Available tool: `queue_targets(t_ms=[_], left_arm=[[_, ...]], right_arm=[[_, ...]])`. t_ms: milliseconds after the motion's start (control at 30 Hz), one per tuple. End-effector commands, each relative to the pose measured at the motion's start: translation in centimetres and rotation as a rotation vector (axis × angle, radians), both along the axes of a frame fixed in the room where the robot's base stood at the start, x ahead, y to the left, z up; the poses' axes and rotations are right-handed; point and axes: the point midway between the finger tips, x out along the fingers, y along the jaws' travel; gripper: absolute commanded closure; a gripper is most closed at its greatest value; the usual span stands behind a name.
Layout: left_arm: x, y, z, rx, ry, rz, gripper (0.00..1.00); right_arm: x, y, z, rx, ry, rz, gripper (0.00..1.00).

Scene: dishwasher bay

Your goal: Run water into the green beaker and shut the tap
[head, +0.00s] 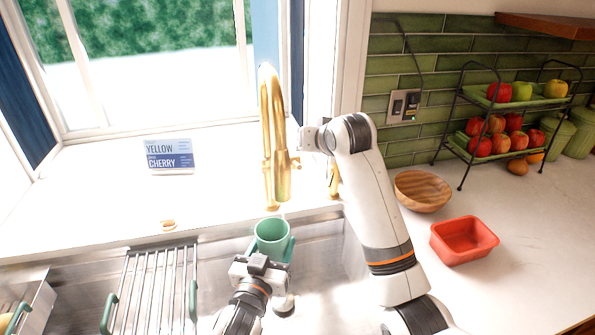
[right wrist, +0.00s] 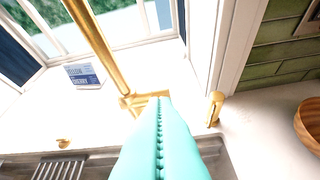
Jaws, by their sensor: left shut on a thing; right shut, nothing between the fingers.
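The green beaker (head: 272,236) is upright over the sink, just below the outlet of the gold tap (head: 272,130). My left gripper (head: 272,258) is shut on the beaker from the near side. No water stream shows, and I cannot see the beaker's contents. My right gripper's teal fingers (right wrist: 160,105) are shut with nothing between them. In the right wrist view they point towards the tap's base (right wrist: 135,102), with a gold handle post (right wrist: 215,108) to their right. In the head view the handle (head: 334,182) is partly hidden by my right arm.
A steel sink with a drying rack (head: 160,285) lies at left. A sign (head: 169,156) stands on the sill. At right on the counter are a wooden bowl (head: 422,190), a red container (head: 464,240) and a two-tier fruit rack (head: 470,147). The window frame is close to my right arm.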

Motion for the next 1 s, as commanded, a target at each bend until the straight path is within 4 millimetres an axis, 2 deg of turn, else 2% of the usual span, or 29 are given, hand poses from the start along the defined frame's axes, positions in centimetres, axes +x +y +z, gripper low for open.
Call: queue_targets(t_ms=[33,167,833,1000], left_arm=[[0.0,0.0,0.1,-0.001,-0.002,0.000,0.61],[0.0,0.0,0.1,-0.001,-0.002,0.000,0.61],[0.0,0.0,0.1,-0.001,-0.002,0.000,0.61],[0.0,0.0,0.1,-0.001,-0.002,0.000,0.61]], right_arm=[[0.2,-0.4,0.6,-0.008,0.004,-0.005,1.00],[0.6,-0.5,0.9,-0.006,0.016,-0.009,1.00],[8.3,1.6,-4.4,-0.003,0.019,-0.008,1.00],[7.3,1.9,-6.9,-0.006,0.018,-0.007,1.00]])
